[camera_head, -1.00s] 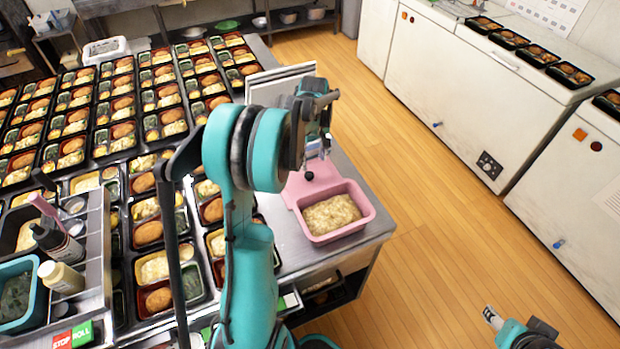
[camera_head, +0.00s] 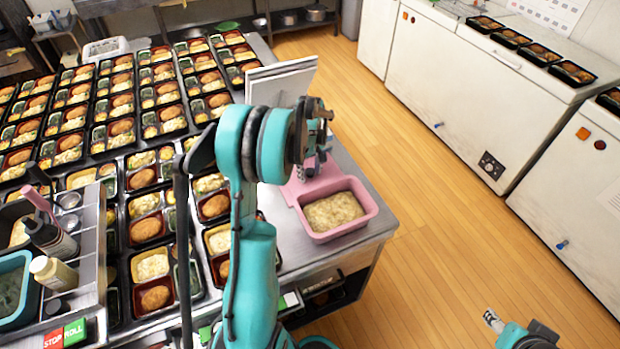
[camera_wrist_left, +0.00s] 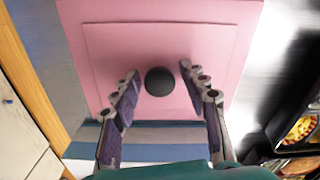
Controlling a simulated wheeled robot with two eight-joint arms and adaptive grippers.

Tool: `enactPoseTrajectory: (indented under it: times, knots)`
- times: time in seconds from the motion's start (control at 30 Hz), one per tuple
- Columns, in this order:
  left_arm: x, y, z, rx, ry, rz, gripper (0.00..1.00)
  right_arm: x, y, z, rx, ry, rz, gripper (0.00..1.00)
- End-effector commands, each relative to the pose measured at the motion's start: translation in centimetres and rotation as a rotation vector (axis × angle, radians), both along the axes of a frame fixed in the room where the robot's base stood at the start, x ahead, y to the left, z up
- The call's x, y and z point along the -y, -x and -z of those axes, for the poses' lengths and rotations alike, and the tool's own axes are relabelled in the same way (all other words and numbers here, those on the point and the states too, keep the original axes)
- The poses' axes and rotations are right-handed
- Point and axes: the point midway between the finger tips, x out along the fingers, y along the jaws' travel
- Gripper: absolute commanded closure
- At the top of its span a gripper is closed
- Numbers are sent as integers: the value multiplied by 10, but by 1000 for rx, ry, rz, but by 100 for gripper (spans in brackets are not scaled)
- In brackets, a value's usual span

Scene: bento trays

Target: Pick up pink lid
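The pink lid (camera_head: 296,190) lies on the steel table beside the pink container (camera_head: 351,233), which holds pale food. In the left wrist view the lid (camera_wrist_left: 110,60) is a flat pink square with a round black knob (camera_wrist_left: 159,81) at its middle. My left gripper (camera_wrist_left: 155,98) is open, with one finger on each side of the knob and a visible gap to it. In the head view the left gripper (camera_head: 309,174) is over the lid and hides part of it. My right gripper (camera_head: 492,321) is at the lower right, away from the table; its fingers are too small to judge.
Many filled bento trays (camera_head: 150,265) cover the table to the left. A white upright board (camera_head: 285,83) stands behind the lid. White chest freezers (camera_head: 470,90) line the right side. The wooden floor (camera_head: 450,200) between is clear.

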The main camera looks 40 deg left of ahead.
Motion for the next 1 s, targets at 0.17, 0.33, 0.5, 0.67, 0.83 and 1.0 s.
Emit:
enactPoseTrajectory:
  times: [0.17,0.33,0.5,0.67,0.83,1.0]
  knots:
    - [0,0,0,0,0,0,100,0,0,0,0,0,0,49]
    - [0,0,0,0,0,0,100,0,0,0,0,0,0,49]
    - [0,0,-8,0,0,0,100,0,0,-3,0,0,0,49]
    - [0,0,-38,0,0,0,100,0,0,-15,0,0,0,49]
    - [0,0,-74,0,0,0,100,0,0,-27,0,0,0,49]
    - [3,0,-99,0,0,4,100,0,0,-37,0,0,0,49]
